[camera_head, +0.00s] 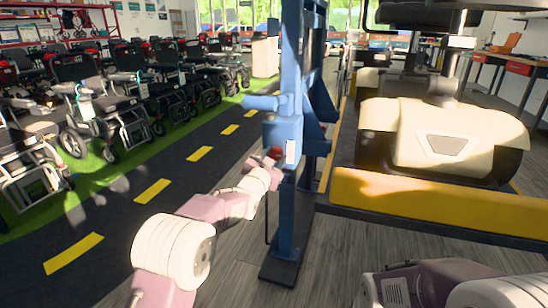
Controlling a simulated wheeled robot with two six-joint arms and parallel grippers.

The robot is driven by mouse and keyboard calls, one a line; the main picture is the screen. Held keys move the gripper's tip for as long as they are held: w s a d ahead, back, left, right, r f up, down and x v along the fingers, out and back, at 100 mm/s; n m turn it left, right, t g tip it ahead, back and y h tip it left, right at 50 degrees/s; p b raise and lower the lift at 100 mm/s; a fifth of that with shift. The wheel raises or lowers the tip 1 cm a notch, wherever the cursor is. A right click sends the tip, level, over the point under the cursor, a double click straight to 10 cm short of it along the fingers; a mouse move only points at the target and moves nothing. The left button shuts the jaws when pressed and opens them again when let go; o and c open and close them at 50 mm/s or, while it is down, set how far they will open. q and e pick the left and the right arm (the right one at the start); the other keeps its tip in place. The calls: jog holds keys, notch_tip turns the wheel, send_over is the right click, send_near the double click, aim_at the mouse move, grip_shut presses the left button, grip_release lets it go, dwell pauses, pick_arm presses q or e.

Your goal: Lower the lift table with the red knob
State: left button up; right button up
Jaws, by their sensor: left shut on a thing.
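The red knob (275,152) sits low on the side of a blue control box (283,130) on a blue post. My left gripper (271,160) is at the knob and shut on it; its fingers are small here and partly merge with the knob. The lift table (430,206), with a yellow edge, stands to the right of the post and bears a cream scooter (440,135). My right arm shows at the bottom right, but its gripper is out of view.
The blue post's dark foot (283,268) stands on the wood floor close to my left arm. Rows of wheelchairs (100,100) fill the left on a green strip. A dark lane with yellow dashes (153,191) between them and the post is clear. A workbench (515,65) is at the back right.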

pick_arm(q)
jog(key=m, duration=0.4)
jog(key=shift+m, duration=0.3)
jog(key=m, duration=0.4)
jog(key=shift+d+f+m, duration=0.1)
jog(key=shift+m, duration=0.3)
jog(key=shift+b, duration=0.3)
jog(key=o, duration=1.4)
